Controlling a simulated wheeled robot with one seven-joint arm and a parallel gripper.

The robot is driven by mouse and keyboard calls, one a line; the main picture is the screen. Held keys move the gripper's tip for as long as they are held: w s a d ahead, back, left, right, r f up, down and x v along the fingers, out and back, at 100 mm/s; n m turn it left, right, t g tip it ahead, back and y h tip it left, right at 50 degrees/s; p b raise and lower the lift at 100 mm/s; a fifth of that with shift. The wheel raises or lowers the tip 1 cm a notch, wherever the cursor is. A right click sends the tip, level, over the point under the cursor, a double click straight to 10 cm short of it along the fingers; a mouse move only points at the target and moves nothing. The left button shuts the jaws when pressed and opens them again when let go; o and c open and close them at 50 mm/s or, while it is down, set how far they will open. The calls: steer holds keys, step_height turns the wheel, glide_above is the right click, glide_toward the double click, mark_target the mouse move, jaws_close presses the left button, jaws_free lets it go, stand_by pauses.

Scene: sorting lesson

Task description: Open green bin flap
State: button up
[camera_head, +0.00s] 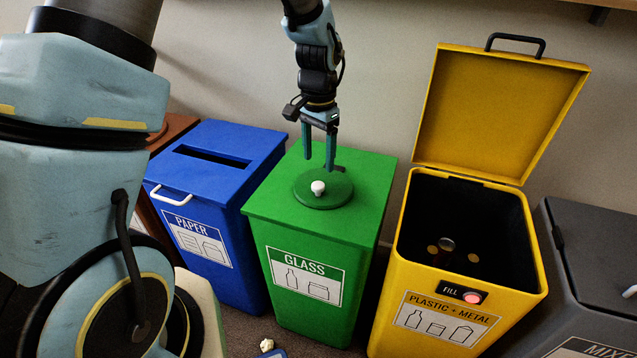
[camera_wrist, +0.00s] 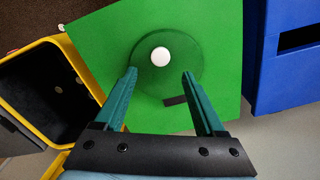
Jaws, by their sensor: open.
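The green glass bin (camera_head: 370,178) stands in the middle of the row. Its round green flap (camera_head: 337,190) lies closed flat on the lid and carries a white knob (camera_head: 318,187). A small dark piece, perhaps a hinge, sits at the flap's rear edge. My gripper (camera_head: 319,168) points down above the rear part of the flap, open and empty. In the wrist view the flap (camera_wrist: 150,82) and knob (camera_wrist: 160,55) show ahead of and between the two fingers (camera_wrist: 158,75). The fingers look apart from the knob; I cannot tell their exact height over the lid.
A blue paper bin (camera_head: 245,146) with a slot stands close on the left. A yellow plastic and metal bin (camera_head: 400,275) stands on the right, its lid (camera_head: 500,110) raised. A grey bin (camera_head: 590,240) is at far right. The wall is behind.

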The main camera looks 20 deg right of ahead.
mark_target(318, 185)
step_height(318, 185, down, 8)
steer(key=shift+r, duration=0.2)
jaws_close()
stand_by(0.7)
steer(key=shift+p, duration=0.3)
stand_by(0.5)
